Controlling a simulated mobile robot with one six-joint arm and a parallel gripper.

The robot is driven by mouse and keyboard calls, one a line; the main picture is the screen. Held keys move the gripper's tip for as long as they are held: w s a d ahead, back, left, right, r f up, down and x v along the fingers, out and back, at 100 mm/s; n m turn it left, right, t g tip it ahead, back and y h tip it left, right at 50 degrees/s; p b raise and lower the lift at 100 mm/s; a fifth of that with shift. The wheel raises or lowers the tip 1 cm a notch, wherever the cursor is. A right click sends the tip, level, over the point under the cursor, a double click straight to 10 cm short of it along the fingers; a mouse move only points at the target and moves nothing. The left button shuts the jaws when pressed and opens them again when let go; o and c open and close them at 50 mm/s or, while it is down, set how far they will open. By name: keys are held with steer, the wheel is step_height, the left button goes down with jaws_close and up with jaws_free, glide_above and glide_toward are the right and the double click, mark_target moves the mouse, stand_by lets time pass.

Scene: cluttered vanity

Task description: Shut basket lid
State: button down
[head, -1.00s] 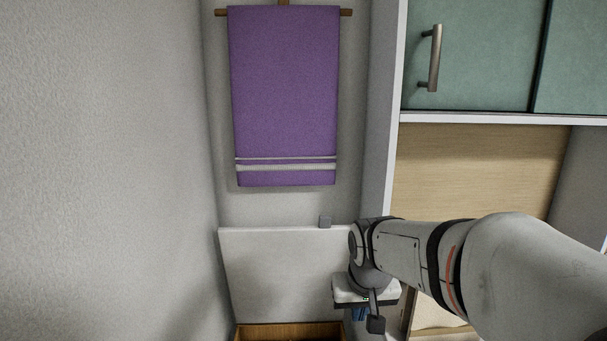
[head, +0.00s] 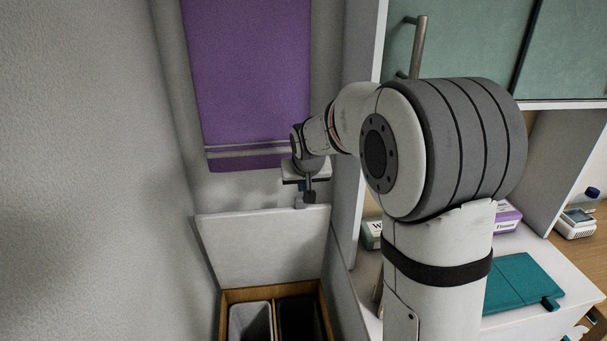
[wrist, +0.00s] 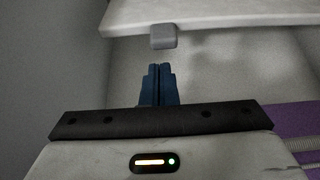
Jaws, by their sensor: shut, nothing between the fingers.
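The basket lid (head: 265,245) is a pale flat panel, raised and standing nearly upright at the back of the basket. A small grey knob (head: 299,203) sits on its top edge. The wooden basket (head: 322,300) is open below. My gripper is just above the lid's top edge by the knob in the head view, where its fingers are mostly hidden. In the wrist view, the blue fingers of my gripper (wrist: 159,68) are shut and empty, pointing toward the knob (wrist: 163,37) and lid edge (wrist: 225,14), with a visible gap between.
The basket holds a grey bin (head: 250,325) and a black bin (head: 298,318). A purple towel (head: 250,80) hangs behind the gripper. A wall (head: 90,170) is close on the left. A cabinet (head: 465,50) and a counter with a teal item (head: 520,283) are right.

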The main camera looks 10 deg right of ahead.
steer(key=shift+x, duration=1.75)
steer(key=shift+a, duration=0.1)
steer(key=shift+s+f, duration=0.1)
